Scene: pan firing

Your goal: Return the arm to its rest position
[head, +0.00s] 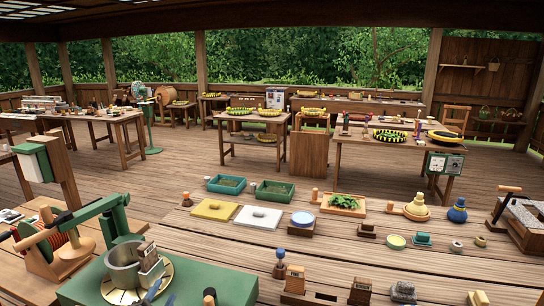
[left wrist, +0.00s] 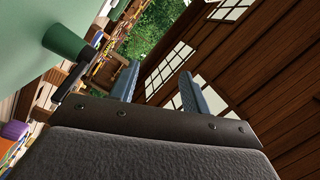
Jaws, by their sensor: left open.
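My left gripper (head: 158,291) shows small at the bottom left of the head view, in front of a green bench machine with a grey metal pot (head: 124,265). Only its blue-grey fingertips show there. In the left wrist view both fingers (left wrist: 160,70) stand apart with nothing between them. They point up toward the roof and the trees. The rest of my left arm is hidden below the head view's edge. My right gripper is in neither view.
A green machine arm (head: 92,208) rises beside the pot. A pale green body (left wrist: 60,15) with a green cylinder (left wrist: 66,38) is near the left wrist camera. The wooden deck (head: 230,180) holds green trays, flat boards and several small parts. Work tables (head: 395,153) stand farther back.

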